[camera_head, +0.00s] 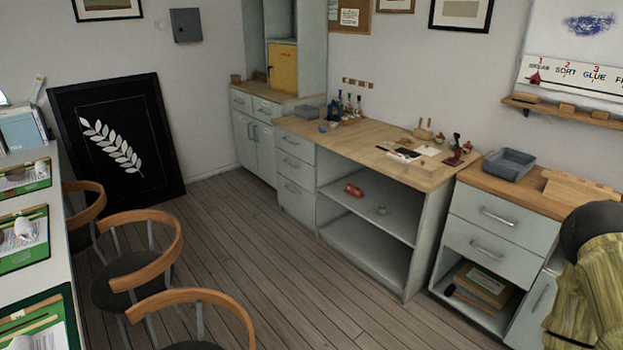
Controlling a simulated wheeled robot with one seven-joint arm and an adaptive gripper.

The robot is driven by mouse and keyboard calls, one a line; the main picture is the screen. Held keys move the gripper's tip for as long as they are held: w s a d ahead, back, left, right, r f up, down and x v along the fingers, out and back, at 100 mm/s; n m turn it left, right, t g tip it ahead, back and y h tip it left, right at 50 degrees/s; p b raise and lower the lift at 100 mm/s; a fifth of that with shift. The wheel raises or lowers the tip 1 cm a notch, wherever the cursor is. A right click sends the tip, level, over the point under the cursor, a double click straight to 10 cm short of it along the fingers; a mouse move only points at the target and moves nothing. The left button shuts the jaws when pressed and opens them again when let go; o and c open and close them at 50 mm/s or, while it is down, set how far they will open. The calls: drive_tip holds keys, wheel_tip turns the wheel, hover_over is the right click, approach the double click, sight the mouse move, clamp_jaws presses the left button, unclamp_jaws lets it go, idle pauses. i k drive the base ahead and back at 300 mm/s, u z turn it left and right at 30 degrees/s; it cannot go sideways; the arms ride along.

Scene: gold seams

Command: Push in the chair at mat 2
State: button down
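Three chairs with curved wooden backrests and dark seats stand along the white table (62,222) on the left: a far chair (93,209), a middle chair (176,243) and a near chair (178,297). The far chair is close to the table edge. The middle and near chairs show more of themselves out on the floor. Green mats lie on the table: a far mat (40,183), a middle mat (38,254) and a near mat (62,338). I cannot read a number on any mat. My gripper is not in view.
Open wood floor (260,240) lies between the chairs and the cabinets (297,175) and workbench (340,140). A leaf picture (160,150) leans on the back wall. A dark rounded shape above yellow-green patterned cloth (590,290) fills the lower right; I cannot tell what it is.

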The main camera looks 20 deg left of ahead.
sight(131, 278)
drive_tip(key=z, duration=0.05)
drive_tip(key=i, duration=1.6)
drive_tip(key=u, duration=1)
drive_tip(key=i, duration=0.8)
drive_tip(key=u, duration=1.35)
drive_tip(key=i, duration=0.45)
drive_tip(key=u, duration=0.4)
